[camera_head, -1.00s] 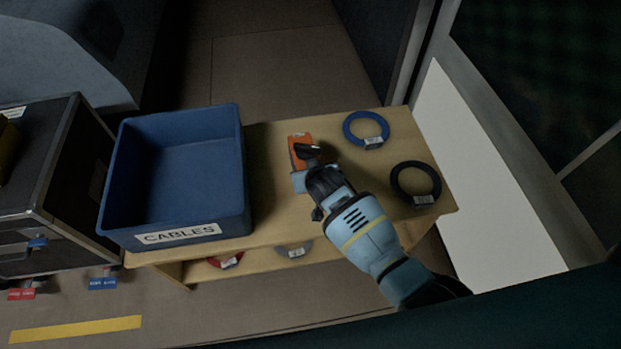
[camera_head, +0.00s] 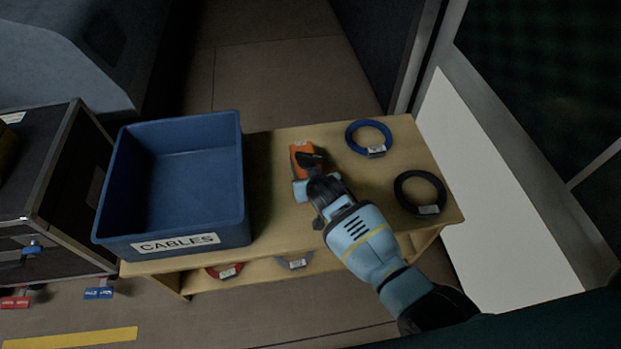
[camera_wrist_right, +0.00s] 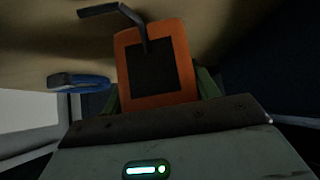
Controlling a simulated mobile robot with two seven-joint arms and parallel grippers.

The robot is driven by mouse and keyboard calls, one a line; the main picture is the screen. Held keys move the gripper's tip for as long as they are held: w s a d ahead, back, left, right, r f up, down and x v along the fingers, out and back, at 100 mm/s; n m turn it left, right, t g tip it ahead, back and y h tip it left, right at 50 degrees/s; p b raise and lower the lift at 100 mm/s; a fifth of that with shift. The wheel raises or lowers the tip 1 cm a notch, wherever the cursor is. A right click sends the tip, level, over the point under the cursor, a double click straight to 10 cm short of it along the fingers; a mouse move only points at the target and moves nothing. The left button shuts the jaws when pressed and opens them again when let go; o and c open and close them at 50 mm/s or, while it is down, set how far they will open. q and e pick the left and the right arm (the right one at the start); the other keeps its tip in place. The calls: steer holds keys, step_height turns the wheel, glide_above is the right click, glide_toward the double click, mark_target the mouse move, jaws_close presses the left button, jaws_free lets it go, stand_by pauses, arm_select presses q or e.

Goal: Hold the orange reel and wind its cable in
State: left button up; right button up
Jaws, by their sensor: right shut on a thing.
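The orange reel (camera_head: 301,147) is above or on the wooden table, right of the blue bin; I cannot tell whether it touches the top. A dark crank-like part lies across it. My right gripper (camera_head: 309,187) is at its near end and shut on it. In the right wrist view the reel (camera_wrist_right: 183,50) shows an orange body with a dark square face, and a dark bent handle (camera_wrist_right: 128,12) reaches over it. No cable is clearly visible on the reel. My left gripper is not in view.
A blue bin labelled CABLES (camera_head: 238,225) stands on the table (camera_head: 275,232) at left. A blue cable ring (camera_head: 352,146) and a black one (camera_head: 400,194) lie at right. Red (camera_head: 214,273) and grey (camera_head: 284,262) rings are on the lower shelf. A black case (camera_head: 40,180) stands left.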

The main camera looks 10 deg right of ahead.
steer(key=shift+f+b, duration=0.3)
steer(key=shift+f, duration=0.15)
steer(key=shift+f+b, duration=0.7)
steer(key=shift+f, duration=0.2)
steer(key=shift+f, duration=0.15)
